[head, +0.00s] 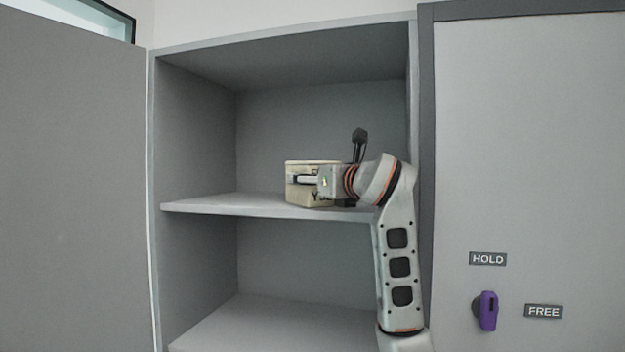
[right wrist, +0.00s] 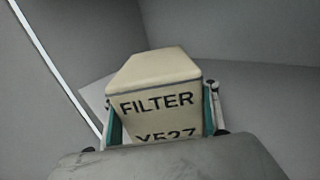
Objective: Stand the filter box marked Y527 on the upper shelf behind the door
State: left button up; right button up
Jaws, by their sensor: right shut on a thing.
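The filter box (head: 297,170) is cream coloured and upright at the upper shelf (head: 225,204) of the open cabinet. In the right wrist view the box (right wrist: 157,83) shows the words FILTER and Y527, the lower part cut off by my gripper body. My right gripper (head: 308,181) reaches in from the right and is shut on the box, with a finger on either side of it in the wrist view (right wrist: 162,120). The box's bottom is at the shelf surface near its front edge; I cannot tell whether it touches. My left gripper is not in view.
The cabinet door (head: 75,180) stands open at the left. The lower shelf (head: 270,325) is bare, and the upper shelf is clear left of the box.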

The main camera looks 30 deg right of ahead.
jog(key=shift+f, duration=0.15)
jog(key=o, duration=1.3)
jog(key=shift+r, duration=0.2)
jog(key=s, duration=1.1)
jog(key=shift+s+a, duration=0.15)
jog(key=shift+a, duration=0.25)
jog(key=shift+s, duration=0.35)
jog(key=shift+a+f, duration=0.1)
